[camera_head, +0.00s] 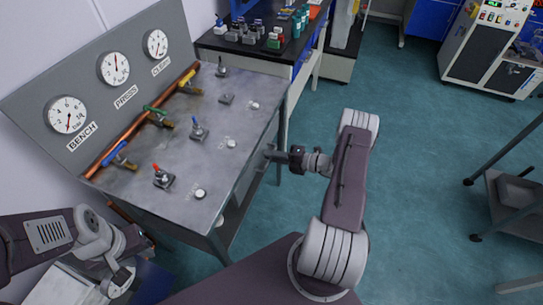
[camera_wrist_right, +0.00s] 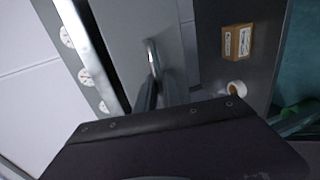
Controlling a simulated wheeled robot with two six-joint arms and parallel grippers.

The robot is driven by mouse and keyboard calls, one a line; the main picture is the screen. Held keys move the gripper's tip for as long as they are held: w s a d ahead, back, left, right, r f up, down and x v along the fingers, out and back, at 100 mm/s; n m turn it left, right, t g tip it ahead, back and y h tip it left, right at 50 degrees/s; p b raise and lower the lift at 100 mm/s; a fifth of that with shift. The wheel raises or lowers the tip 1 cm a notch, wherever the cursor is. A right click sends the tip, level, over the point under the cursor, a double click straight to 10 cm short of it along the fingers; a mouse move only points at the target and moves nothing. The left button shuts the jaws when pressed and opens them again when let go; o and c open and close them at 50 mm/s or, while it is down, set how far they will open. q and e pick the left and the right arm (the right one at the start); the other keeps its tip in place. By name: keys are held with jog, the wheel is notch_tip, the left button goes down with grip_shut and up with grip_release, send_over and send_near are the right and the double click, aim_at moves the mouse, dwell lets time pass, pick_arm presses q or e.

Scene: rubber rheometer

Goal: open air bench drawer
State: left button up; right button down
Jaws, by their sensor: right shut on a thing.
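The air bench (camera_head: 215,155) has a grey top with several valves and an upright panel with three round gauges. My right gripper (camera_head: 272,155) is at the front edge of the bench, below the top. In the right wrist view the gripper's fingers (camera_wrist_right: 156,92) are closed around a slim silver handle (camera_wrist_right: 152,55) on a grey face. Most of the gripped part is hidden by the fingers. The head view does not show clearly how far the drawer stands out. My left arm is folded at the lower left, with its gripper end (camera_head: 118,283) low beside the bench; its fingers are not clear.
A small brown box (camera_wrist_right: 238,42) and a white roll (camera_wrist_right: 236,87) lie on a dark surface in the right wrist view. A dark table (camera_head: 250,48) with bottles stands behind the bench.

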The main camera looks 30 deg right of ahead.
jog(key=shift+s, duration=0.1)
dwell(0.8)
jog(key=f+b+v, duration=0.2)
jog(key=v, duration=0.9)
jog(key=d+f+b+v, duration=0.1)
jog(key=f+b+v, duration=0.1)
jog(key=v, duration=1)
jog(key=shift+s+f, duration=0.3)
jog(key=shift+f, duration=0.1)
jog(key=c, duration=1.5)
grip_release()
jog(key=b+v, duration=0.1)
jog(key=v, duration=0.8)
